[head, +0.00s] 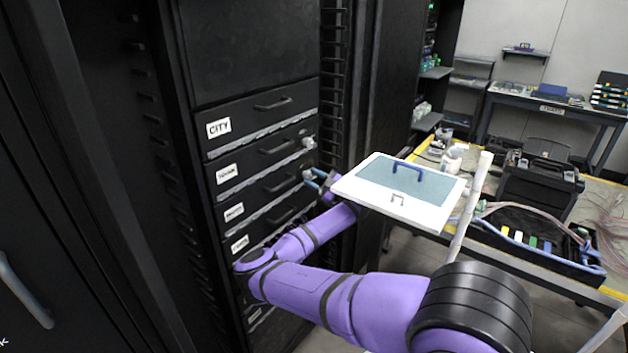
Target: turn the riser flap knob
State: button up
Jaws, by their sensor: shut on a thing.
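A black rack has a stack of black flaps with white labels. The top flap (262,116) reads CITY; the lower labels are too small to read surely, so I cannot tell which is the riser flap. A pale round knob (309,143) shows at the right end of the second flap (264,158). Another pale knob (307,175) shows lower, at the right end of the third flap (262,192). My gripper (316,179), with blue fingers, is at this lower knob and shut on it. The wrist is partly hidden behind the white board.
A white board (436,217) with a pale blue mat and a blue handle is right of my gripper, close to it. A white pole (468,208) stands beside it. A workbench (610,292) with a black case (541,184) and cables is at the right.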

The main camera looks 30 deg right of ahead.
dwell(0.4)
jog(key=o, duration=0.9)
jog(key=shift+d, duration=0.1)
